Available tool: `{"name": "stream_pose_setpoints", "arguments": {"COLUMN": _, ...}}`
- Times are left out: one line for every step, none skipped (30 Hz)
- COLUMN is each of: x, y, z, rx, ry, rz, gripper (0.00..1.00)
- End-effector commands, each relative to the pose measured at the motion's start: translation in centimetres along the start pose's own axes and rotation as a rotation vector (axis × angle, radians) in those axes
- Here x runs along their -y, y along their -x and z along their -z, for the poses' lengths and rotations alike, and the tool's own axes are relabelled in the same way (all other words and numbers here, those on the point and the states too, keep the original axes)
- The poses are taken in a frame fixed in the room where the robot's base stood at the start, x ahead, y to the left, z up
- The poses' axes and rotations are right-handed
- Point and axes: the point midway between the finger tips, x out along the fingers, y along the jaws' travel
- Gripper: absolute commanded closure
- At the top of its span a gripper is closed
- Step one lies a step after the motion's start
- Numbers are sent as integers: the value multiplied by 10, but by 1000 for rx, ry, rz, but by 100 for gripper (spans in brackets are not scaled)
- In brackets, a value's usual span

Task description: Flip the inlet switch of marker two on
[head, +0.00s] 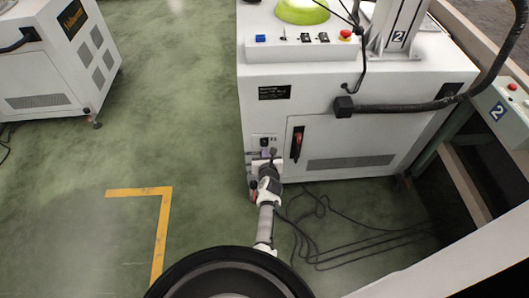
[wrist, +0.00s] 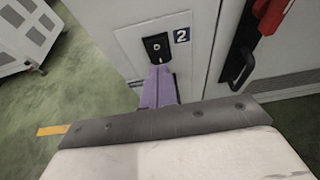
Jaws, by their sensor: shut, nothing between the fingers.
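Marker two is the large white machine (head: 360,85) with a "2" plate on its column in the head view. Its inlet switch, a small black rocker in a light panel, is on the front left of the cabinet beside a blue "2" label; it shows in the wrist view (wrist: 156,46) and small in the head view (head: 264,141). I cannot read its on or off position. My gripper (wrist: 160,70) is shut and empty, its purple fingers pointing at the panel just below the switch. I cannot tell whether the tips touch. It also shows in the head view (head: 266,154).
A red handle (head: 297,142) is on the cabinet door, right of the switch. Black cables (head: 330,235) lie on the floor in front. Another white machine (head: 50,65) stands at far left. Green floor with a yellow line (head: 162,225) is clear between.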

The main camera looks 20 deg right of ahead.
Motion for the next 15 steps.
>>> {"name": "stream_pose_setpoints", "arguments": {"x": 1, "y": 2, "z": -2, "rx": 0, "ry": 0, "rz": 0, "gripper": 100}}
{"name": "stream_pose_setpoints", "arguments": {"x": 2, "y": 3, "z": -2, "rx": 0, "ry": 0, "rz": 0, "gripper": 100}}
{"name": "stream_pose_setpoints", "arguments": {"x": 1, "y": 14, "z": -3, "rx": -1, "ry": 1, "rz": 0, "gripper": 100}}
{"name": "stream_pose_setpoints", "arguments": {"x": 1, "y": 21, "z": -3, "rx": -1, "ry": 1, "rz": 0, "gripper": 100}}
{"name": "stream_pose_setpoints", "arguments": {"x": 1, "y": 28, "z": -4, "rx": 0, "ry": 2, "rz": 0, "gripper": 100}}
{"name": "stream_pose_setpoints", "arguments": {"x": 1, "y": 36, "z": -4, "rx": 0, "ry": 2, "rz": 0, "gripper": 100}}
{"name": "stream_pose_setpoints", "arguments": {"x": 1, "y": 42, "z": -3, "rx": -1, "ry": 1, "rz": 0, "gripper": 100}}
{"name": "stream_pose_setpoints", "arguments": {"x": 1, "y": 49, "z": -4, "rx": 0, "ry": 1, "rz": 0, "gripper": 100}}
{"name": "stream_pose_setpoints", "arguments": {"x": 1, "y": 57, "z": -4, "rx": -1, "ry": 1, "rz": 0, "gripper": 100}}
{"name": "stream_pose_setpoints", "arguments": {"x": 1, "y": 62, "z": -4, "rx": -1, "ry": 0, "rz": 0, "gripper": 100}}
{"name": "stream_pose_setpoints", "arguments": {"x": 2, "y": 68, "z": -4, "rx": -1, "ry": 0, "rz": 0, "gripper": 100}}
{"name": "stream_pose_setpoints", "arguments": {"x": 2, "y": 74, "z": -4, "rx": 0, "ry": 0, "rz": 1, "gripper": 100}}
{"name": "stream_pose_setpoints", "arguments": {"x": 2, "y": 79, "z": -4, "rx": -1, "ry": 0, "rz": 1, "gripper": 100}}
{"name": "stream_pose_setpoints", "arguments": {"x": 2, "y": 83, "z": -5, "rx": 1, "ry": 0, "rz": 1, "gripper": 100}}
{"name": "stream_pose_setpoints", "arguments": {"x": 2, "y": 88, "z": -4, "rx": 0, "ry": 0, "rz": 1, "gripper": 100}}
